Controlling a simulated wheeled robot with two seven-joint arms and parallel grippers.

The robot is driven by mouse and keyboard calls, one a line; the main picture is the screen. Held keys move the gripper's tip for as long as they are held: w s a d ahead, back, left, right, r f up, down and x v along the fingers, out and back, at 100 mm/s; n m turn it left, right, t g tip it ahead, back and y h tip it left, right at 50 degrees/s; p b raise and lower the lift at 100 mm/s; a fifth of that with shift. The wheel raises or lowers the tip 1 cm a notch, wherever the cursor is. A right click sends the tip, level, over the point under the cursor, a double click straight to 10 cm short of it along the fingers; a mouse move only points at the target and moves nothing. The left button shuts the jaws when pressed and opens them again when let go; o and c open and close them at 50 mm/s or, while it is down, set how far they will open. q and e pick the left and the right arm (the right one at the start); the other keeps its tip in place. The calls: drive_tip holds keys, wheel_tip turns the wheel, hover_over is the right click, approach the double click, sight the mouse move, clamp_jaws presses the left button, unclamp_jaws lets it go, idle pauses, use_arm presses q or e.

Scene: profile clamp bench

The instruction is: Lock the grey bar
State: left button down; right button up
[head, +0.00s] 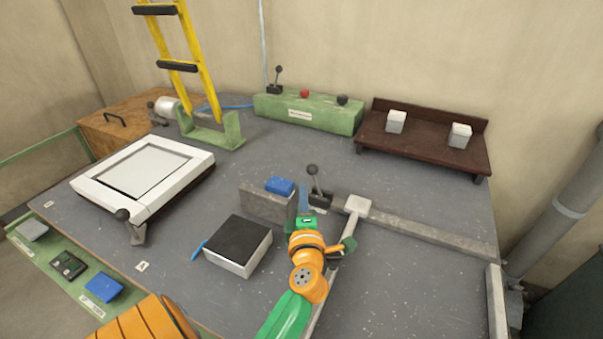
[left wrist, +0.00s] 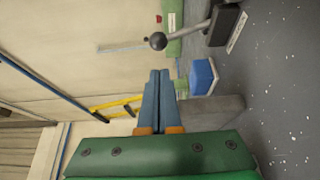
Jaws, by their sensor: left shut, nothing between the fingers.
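A grey bar (head: 264,203) stands on the bench, and a long flat grey strip (head: 430,233) runs to the right from behind my gripper. I cannot tell if they join. A clamp lever with a black knob (head: 312,171) stands just behind my gripper, tilted left. In the left wrist view the lever knob (left wrist: 157,41) is beyond the fingertips, apart from them. A blue block (head: 280,186) is by the bar and shows in the wrist view (left wrist: 202,77). My left gripper (head: 304,196) is shut and empty beside the bar's right end. My right gripper is out of view.
A black-topped white box (head: 238,246) stands front left of the gripper. A green control box (head: 308,114) and a brown shelf (head: 424,140) line the back.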

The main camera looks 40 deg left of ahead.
sight(311, 168)
use_arm(q)
drive_tip(key=x, duration=0.7)
drive_tip(key=shift+w+a, duration=0.3)
drive_tip(key=shift+a, duration=0.05)
drive_tip(key=shift+d+r, duration=0.1)
drive_tip(key=shift+d, duration=0.15)
drive_tip(key=shift+w+d+r+p, duration=0.15)
drive_tip(key=shift+d+p, duration=0.1)
drive_tip(key=shift+p, duration=0.3)
drive_tip(key=shift+w+d+r+p, duration=0.1)
drive_tip(key=shift+d+r+p, duration=0.05)
drive_tip(key=shift+d+p, duration=0.25)
drive_tip(key=shift+w+d+r+p, duration=0.15)
drive_tip(key=shift+d+p, duration=0.15)
drive_tip(key=shift+d, duration=0.15)
drive_tip(key=shift+w+d+f+p, duration=0.1)
drive_tip(key=shift+w+d+p, duration=0.2)
drive_tip(key=shift+d, duration=0.45)
drive_tip(key=shift+w+d+p, duration=0.2)
drive_tip(key=shift+d+p, duration=0.05)
drive_tip(key=shift+d, duration=0.5)
